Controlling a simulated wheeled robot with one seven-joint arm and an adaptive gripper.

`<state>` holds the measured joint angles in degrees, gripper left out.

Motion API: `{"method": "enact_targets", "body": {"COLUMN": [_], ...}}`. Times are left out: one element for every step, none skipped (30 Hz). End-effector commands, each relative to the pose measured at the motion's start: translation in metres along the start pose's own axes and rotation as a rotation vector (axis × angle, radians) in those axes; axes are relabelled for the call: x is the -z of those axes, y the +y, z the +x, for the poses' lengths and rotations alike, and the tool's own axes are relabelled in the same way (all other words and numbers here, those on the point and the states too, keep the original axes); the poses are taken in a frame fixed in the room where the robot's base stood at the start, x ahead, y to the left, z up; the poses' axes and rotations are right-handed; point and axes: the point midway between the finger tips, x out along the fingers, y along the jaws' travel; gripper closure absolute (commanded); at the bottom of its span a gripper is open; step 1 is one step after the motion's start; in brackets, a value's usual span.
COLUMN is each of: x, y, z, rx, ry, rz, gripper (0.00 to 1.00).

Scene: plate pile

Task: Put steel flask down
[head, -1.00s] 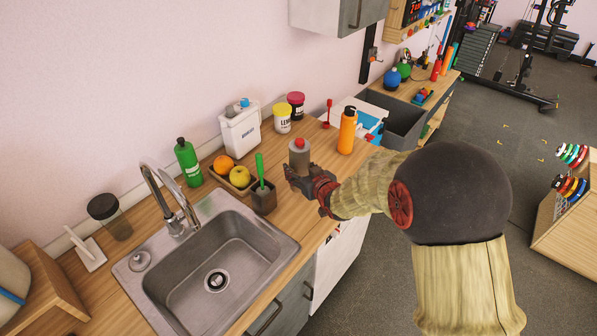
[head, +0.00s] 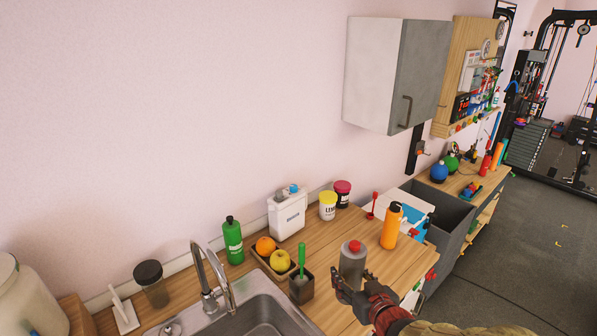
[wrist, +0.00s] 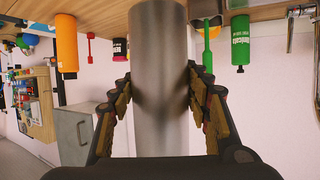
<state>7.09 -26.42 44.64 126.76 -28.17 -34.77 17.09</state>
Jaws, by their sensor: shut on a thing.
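The steel flask (head: 352,264) is a grey cylinder with a red cap, standing upright over the wooden counter at its front side. My gripper (head: 358,291) is shut on its body from the front right. In the wrist view, which is upside down, the steel flask (wrist: 159,80) fills the middle between the two fingers of my gripper (wrist: 161,82). Its base is out of that view, and I cannot tell whether it touches the counter.
An orange bottle (head: 391,227) stands to the right and a dark holder with a green brush (head: 302,284) to the left. A fruit tray (head: 286,273), green bottle (head: 233,241) and sink (head: 255,318) lie further left. Bare counter (head: 325,250) shows behind the flask.

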Motion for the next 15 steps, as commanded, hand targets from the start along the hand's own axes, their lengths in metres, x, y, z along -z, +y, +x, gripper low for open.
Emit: {"method": "enact_targets", "body": {"x": [0.011, 0.015, 0.017, 0.015, 0.013, 0.010, 0.006, 0.003, -0.004, -0.009, -0.014, -0.025, -0.031, -0.042, -0.052], "y": [0.004, 0.008, 0.013, 0.016, 0.018, 0.021, 0.023, 0.025, 0.027, 0.029, 0.029, 0.030, 0.031, 0.029, 0.029], "z": [0.001, 0.002, 0.004, 0.006, 0.009, 0.012, 0.015, 0.018, 0.022, 0.025, 0.028, 0.032, 0.035, 0.038, 0.042], "rx": [-0.009, -0.018, -0.036, -0.046, -0.057, -0.072, -0.082, -0.094, -0.109, -0.121, -0.132, -0.145, -0.157, -0.164, -0.176], "ry": [0.009, 0.009, 0.007, 0.005, 0.004, 0.002, 0.002, 0.002, 0.001, 0.000, 0.000, -0.001, 0.000, -0.003, -0.002], "rz": [0.001, 0.005, 0.014, 0.019, 0.024, 0.030, 0.036, 0.040, 0.047, 0.052, 0.056, 0.062, 0.066, 0.069, 0.073], "gripper": [0.99, 0.99, 0.99, 0.99, 0.99, 0.99, 0.99, 0.99, 0.99, 0.99, 0.99, 0.99, 0.99, 0.99, 0.99]}}
